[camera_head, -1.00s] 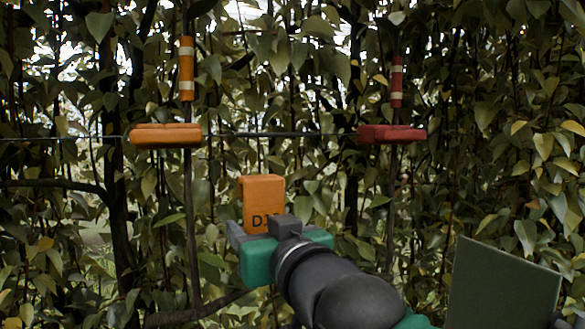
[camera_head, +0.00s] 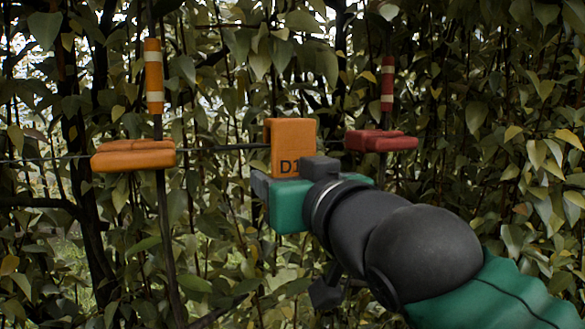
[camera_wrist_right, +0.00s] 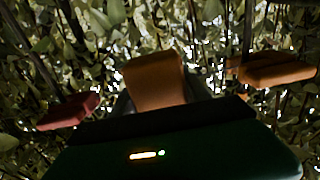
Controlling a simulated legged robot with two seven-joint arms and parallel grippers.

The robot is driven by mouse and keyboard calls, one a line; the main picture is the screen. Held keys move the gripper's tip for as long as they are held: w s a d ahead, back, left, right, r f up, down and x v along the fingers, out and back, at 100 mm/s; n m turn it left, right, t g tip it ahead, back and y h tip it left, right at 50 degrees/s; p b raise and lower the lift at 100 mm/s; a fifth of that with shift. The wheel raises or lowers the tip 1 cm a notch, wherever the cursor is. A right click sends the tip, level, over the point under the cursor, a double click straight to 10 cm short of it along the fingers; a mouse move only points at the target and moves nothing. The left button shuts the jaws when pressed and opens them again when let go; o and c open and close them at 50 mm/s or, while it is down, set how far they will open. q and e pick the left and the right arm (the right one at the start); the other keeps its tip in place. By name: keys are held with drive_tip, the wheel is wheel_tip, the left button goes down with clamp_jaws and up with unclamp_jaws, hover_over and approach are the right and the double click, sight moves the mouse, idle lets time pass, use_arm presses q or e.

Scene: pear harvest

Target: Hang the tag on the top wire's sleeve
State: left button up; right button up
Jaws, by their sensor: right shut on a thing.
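The orange tag (camera_head: 292,135), with dark lettering starting "D1", stands upright in my right gripper (camera_head: 290,178), which is shut on its lower part. The tag's top is slightly above the wire's height in the picture, between the two sleeves; its depth from the wire is hard to tell. An orange sleeve (camera_head: 133,155) is on the wire (camera_head: 228,148) at left, and a red sleeve (camera_head: 381,141) at right. In the right wrist view the tag (camera_wrist_right: 156,80) is upright at centre, with the red sleeve (camera_wrist_right: 68,112) left and the orange sleeve (camera_wrist_right: 276,69) right. My left gripper is not in view.
A white-banded orange marker (camera_head: 154,76) stands above the orange sleeve and a white-banded red marker (camera_head: 388,84) above the red one, both on thin upright stems. Dense leaves and dark branches fill the background. Open space lies around the tag.

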drive_tip(key=p+x, duration=0.7)
drive_tip(key=x, duration=0.4)
drive_tip(key=shift+a+r, duration=0.3)
drive_tip(key=shift+a, duration=0.1)
wheel_tip(320, 180, down, 2)
drive_tip(key=shift+f+b, duration=0.1)
drive_tip(key=shift+b, duration=0.85)
drive_tip(key=shift+c, duration=0.6)
drive_tip(key=shift+w+d+f+b, duration=0.1)
drive_tip(key=shift+w+f+b, duration=0.05)
drive_tip(key=shift+f+b, duration=0.4)
drive_tip(key=o, duration=1.6)
drive_tip(key=shift+r, duration=0.1)
